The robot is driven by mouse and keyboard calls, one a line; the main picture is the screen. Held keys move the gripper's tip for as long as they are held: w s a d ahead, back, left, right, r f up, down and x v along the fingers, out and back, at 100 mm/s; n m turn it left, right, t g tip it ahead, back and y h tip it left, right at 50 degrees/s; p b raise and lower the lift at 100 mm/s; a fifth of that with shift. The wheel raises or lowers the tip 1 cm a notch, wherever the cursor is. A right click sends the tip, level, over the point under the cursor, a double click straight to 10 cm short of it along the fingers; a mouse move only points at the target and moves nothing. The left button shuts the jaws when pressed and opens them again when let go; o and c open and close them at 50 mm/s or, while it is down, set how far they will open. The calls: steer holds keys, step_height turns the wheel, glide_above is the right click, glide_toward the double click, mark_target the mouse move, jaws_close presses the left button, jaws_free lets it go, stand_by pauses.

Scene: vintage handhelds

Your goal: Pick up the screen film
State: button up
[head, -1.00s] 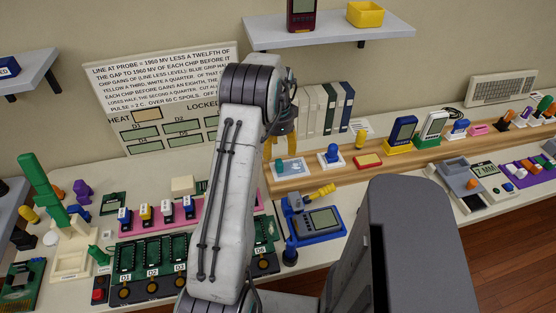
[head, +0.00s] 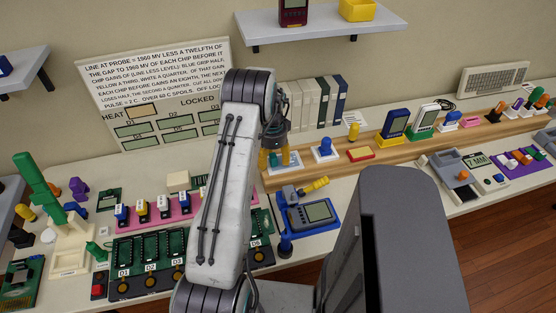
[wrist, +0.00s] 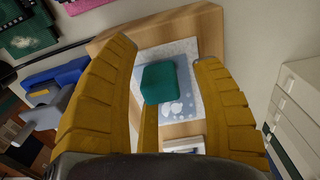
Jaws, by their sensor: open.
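The screen film appears to be the pale blue, bubble-patterned sheet (wrist: 178,108) with a teal block (wrist: 160,83) on it, lying on a white piece on the wooden ledge. In the head view the teal block (head: 286,158) shows beside the fingers, and the sheet is mostly hidden by my arm. My gripper (wrist: 163,55) has thick yellow fingers, spread apart, one on each side of the teal block in the wrist view. No contact with the block shows. In the head view my gripper (head: 276,157) is low over the ledge's left end.
On the wooden ledge (head: 420,145), a blue knob on a white base (head: 324,149) and a red-yellow block (head: 360,154) stand to the right. Upright binders (head: 318,103) stand close behind. A blue handheld fixture (head: 308,214) lies in front.

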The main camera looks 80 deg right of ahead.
steer(key=shift+c, duration=0.2)
steer(key=c, duration=1.1)
steer(key=shift+o, duration=0.2)
steer(key=shift+r, duration=0.85)
step_height(320, 180, up, 3)
steer(key=shift+f+b, duration=0.2)
steer(key=shift+b, duration=0.35)
steer(key=s+a+r, duration=0.1)
steer(key=a+r, duration=0.1)
steer(key=a, duration=0.1)
steer(key=s+a+r+b, duration=0.1)
steer(key=s+a+r, duration=0.1)
steer(key=a+r, duration=0.1)
steer(key=s+a+r, duration=0.1)
steer(key=a+r, duration=0.2)
steer(key=a, duration=0.2)
steer(key=shift+s, duration=0.15)
